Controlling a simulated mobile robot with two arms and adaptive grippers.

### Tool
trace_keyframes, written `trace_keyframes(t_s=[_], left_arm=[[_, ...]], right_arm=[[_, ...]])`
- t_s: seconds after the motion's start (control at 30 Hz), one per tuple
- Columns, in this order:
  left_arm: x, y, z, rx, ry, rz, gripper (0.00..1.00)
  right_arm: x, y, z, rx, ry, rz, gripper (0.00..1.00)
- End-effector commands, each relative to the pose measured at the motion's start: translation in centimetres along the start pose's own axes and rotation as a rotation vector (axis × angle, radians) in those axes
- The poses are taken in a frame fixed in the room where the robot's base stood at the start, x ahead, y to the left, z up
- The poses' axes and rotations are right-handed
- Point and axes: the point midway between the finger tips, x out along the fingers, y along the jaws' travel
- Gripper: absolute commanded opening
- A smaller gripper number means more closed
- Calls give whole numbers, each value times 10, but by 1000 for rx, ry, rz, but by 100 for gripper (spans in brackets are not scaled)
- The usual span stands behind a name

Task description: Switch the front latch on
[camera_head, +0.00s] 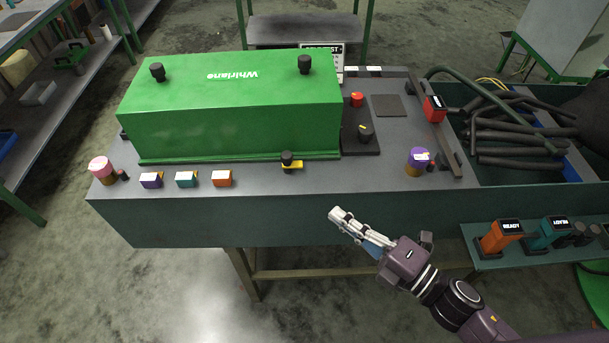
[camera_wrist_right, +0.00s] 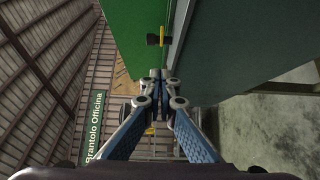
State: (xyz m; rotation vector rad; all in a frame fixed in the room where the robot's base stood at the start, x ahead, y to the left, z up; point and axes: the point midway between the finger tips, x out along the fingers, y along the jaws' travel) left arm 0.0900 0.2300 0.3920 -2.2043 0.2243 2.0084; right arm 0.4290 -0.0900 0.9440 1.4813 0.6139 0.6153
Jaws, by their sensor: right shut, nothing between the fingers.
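The front latch (camera_head: 290,165) is a black knob with a yellow plate. It sits at the lower front edge of the green Whirlane cover (camera_head: 235,105), near the front of the grey bench top. In the right wrist view the latch (camera_wrist_right: 156,39) shows beyond my fingertips, against the green cover. My right gripper (camera_head: 338,214) is shut and empty, in front of the bench edge and to the right of the latch, apart from it. In the wrist view its fingertips (camera_wrist_right: 158,75) are together. My left gripper is not in view.
Purple, teal and orange blocks (camera_head: 222,179) line the bench front left of the latch. A pink-topped cylinder (camera_head: 101,168) stands at the left corner and a purple-topped one (camera_head: 418,160) at the right. A side shelf (camera_head: 520,255) holds labelled blocks.

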Motion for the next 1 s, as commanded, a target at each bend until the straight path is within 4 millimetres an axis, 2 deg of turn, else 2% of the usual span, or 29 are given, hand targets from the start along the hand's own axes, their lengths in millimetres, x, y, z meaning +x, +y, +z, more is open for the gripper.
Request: trace_keyframes(t_s=[0.17, 0.27, 0.6, 0.8, 1.0], left_arm=[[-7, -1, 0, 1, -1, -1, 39], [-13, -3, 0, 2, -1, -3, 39], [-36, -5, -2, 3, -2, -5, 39], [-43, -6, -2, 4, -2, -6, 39], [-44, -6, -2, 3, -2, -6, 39]], right_arm=[[16, 3, 1, 0, 0, 3, 0], [33, 5, 1, 0, -2, 4, 0], [103, 5, 0, 1, 0, 4, 0], [120, 2, 21, 0, -1, 0, 0], [127, 0, 28, 1, -1, 0, 0]])
